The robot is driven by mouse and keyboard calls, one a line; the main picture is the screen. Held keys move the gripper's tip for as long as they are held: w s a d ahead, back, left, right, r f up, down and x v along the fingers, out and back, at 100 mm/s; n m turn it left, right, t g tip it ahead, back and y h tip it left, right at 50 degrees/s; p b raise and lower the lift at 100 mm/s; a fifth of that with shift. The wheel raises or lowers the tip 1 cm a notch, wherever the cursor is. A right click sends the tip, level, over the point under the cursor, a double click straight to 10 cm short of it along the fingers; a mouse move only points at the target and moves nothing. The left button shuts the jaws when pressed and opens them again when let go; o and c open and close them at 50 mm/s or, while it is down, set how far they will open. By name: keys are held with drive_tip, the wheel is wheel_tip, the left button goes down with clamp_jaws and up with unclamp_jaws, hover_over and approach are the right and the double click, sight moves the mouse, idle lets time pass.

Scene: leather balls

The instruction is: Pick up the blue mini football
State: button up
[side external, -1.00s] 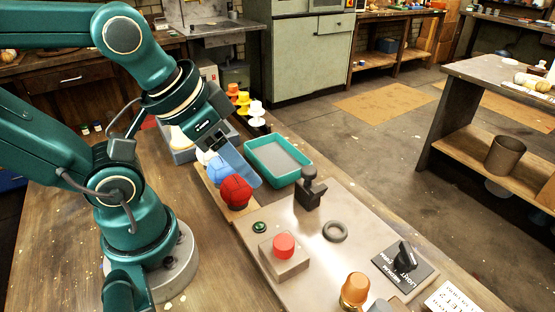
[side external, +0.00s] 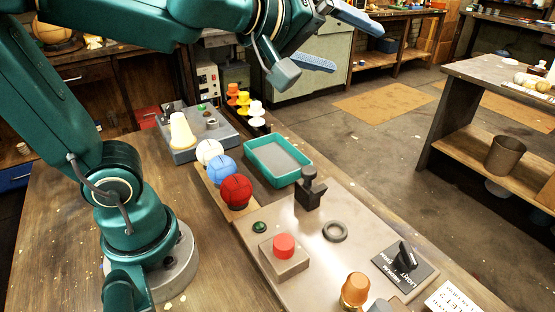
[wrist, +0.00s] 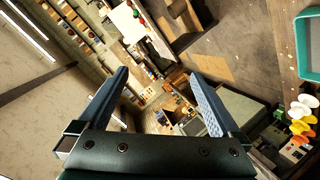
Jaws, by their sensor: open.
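The blue mini football (side external: 221,169) sits on a wooden strip (side external: 206,190) in the side external view, between a white ball (side external: 209,151) and a red ball (side external: 236,191). My gripper (side external: 345,40) is raised high above and to the right of the balls, near the top edge of the side external view. In the wrist view its two blue fingers (wrist: 160,95) are spread wide with nothing between them. The balls do not show in the wrist view.
A teal tray (side external: 279,160) lies right of the balls; it partly shows in the wrist view (wrist: 301,45). A black lever (side external: 310,190) and a red button (side external: 284,245) stand nearer. A grey box with a cream cone (side external: 182,131) and coloured knobs (side external: 243,99) are behind.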

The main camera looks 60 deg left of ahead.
sight(228, 169)
drive_tip(key=a+f+n+g+y, duration=0.75)
drive_tip(key=a+f+n, duration=0.2)
drive_tip(key=f, duration=0.25)
drive_tip(key=s+f+g+y, duration=0.1)
drive_tip(key=s+f+g, duration=0.2)
drive_tip(key=s, duration=0.1)
drive_tip(key=s+a+f+n+g+y, duration=0.1)
drive_tip(key=s+f+g+y, duration=0.1)
drive_tip(key=s+f+g, duration=0.1)
drive_tip(key=s+f+g+y, duration=0.1)
drive_tip(key=s+f+g, duration=0.2)
drive_tip(key=s+f, duration=0.2)
drive_tip(key=shift+s+a+f+n+y, duration=0.15)
drive_tip(key=shift+s+n+y, duration=0.15)
drive_tip(key=shift+s, duration=0.5)
drive_tip(key=shift+s+f+y, duration=0.1)
drive_tip(key=shift+f+y, duration=0.15)
drive_tip(key=shift+f, duration=0.05)
drive_tip(key=shift+m, duration=0.45)
drive_tip(key=shift+x, duration=2.35)
drive_tip(key=shift+f, duration=0.1)
drive_tip(key=c, duration=1.3)
